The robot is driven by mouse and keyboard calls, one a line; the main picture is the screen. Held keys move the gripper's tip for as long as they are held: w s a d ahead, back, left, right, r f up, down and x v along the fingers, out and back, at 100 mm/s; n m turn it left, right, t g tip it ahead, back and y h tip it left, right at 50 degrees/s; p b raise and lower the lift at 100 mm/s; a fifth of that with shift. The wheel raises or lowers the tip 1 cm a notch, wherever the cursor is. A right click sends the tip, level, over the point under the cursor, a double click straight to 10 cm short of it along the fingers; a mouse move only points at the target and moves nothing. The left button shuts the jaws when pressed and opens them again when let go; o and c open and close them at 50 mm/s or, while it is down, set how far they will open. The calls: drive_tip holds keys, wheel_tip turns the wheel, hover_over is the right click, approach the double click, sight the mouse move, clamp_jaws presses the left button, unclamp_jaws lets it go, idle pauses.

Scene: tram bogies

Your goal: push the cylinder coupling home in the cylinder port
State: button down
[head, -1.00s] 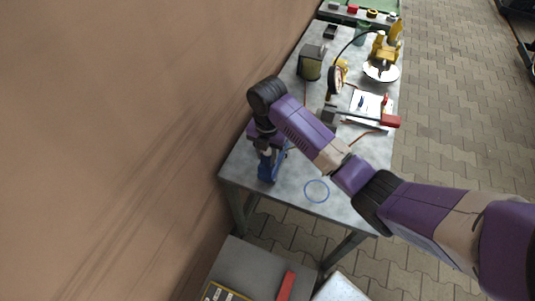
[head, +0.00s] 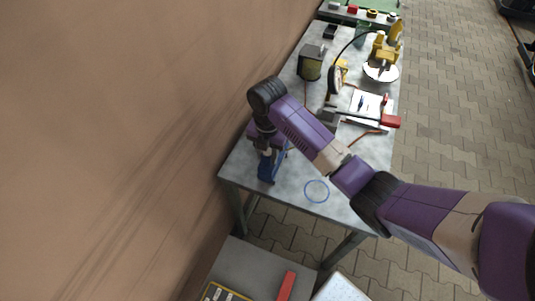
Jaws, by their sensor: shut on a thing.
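My gripper (head: 267,152) points down at the near left part of the grey workbench (head: 240,165), close to the wall. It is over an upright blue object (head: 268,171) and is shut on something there. My wrist covers much of the grip, so I cannot tell whether the held piece is the cylinder coupling or the blue object itself. I cannot make out the cylinder port. Further back, a black hose (head: 352,43) runs from a yellow device (head: 387,46) towards a small yellow piece (head: 342,66) beside a round dial-like thing (head: 335,80).
A blue ring (head: 317,191) lies near the bench's front edge. A dark boxy unit (head: 311,63), a white sheet (head: 368,105) and a red-ended tool (head: 390,121) lie further back. A brown wall (head: 130,120) stands close on the left. Paving is open on the right.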

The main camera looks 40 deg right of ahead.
drive_tip(key=shift+f+b, duration=0.35)
drive_tip(key=shift+f, duration=0.25)
drive_tip(key=c, duration=0.9)
unclamp_jaws()
drive_tip(key=shift+r, duration=0.1)
wheel_tip(320, 180, up, 8)
drive_tip(key=shift+f, duration=0.15)
